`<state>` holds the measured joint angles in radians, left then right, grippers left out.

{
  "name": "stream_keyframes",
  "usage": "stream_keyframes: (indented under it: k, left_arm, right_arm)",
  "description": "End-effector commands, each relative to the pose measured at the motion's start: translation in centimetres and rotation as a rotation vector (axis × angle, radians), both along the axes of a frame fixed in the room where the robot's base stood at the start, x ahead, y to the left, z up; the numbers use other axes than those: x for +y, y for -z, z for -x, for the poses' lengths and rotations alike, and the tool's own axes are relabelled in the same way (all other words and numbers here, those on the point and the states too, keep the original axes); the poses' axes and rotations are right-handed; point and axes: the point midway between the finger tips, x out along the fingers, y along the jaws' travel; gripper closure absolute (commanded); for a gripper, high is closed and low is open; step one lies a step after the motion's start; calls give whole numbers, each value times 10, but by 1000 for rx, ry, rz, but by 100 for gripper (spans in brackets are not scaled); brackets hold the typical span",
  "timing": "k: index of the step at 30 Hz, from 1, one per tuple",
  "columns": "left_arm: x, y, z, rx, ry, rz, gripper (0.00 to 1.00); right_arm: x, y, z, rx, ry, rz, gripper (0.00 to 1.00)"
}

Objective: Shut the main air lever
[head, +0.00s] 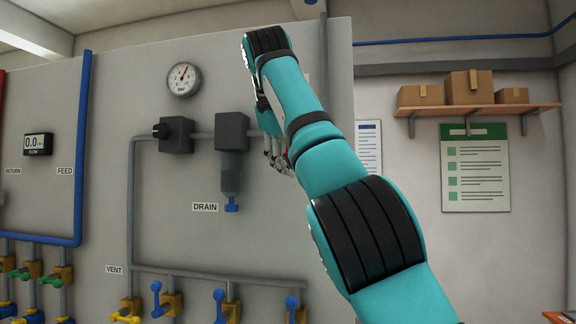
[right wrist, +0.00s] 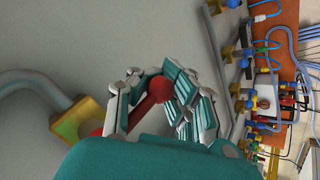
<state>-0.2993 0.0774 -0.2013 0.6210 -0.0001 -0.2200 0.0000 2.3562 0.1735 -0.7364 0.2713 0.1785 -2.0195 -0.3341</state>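In the right wrist view the main air lever (right wrist: 159,89) is a red handle with a round red knob, set on a yellow valve body (right wrist: 79,121) on a grey pipe. My right gripper (right wrist: 160,77) has its fingers closed in around the knob, with pads on both sides of it. The left finger hides part of the handle. In the head view my right arm crosses the panel and my right gripper (head: 274,158) is partly hidden behind it. The lever cannot be made out there. My left gripper is in neither view.
The grey panel (head: 100,180) carries a pressure gauge (head: 183,79), a dark filter unit (head: 232,132) and a flow display (head: 38,144). Blue-handled valves (head: 222,304) line its lower part. A shelf with boxes (head: 468,92) hangs at the right.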

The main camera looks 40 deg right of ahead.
Motion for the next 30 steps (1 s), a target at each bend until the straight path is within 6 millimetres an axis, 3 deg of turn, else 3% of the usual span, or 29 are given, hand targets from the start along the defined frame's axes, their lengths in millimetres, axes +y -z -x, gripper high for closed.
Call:
stream_keyframes:
  k: [1,10,30]
  left_arm:
    - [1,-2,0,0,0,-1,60]
    - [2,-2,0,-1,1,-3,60]
    - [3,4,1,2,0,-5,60]
  right_arm:
    - [1,-15,3,-35,-5,19,93]
    - [1,-13,2,-31,-5,16,54]
    - [0,-6,0,-69,0,-31,53]
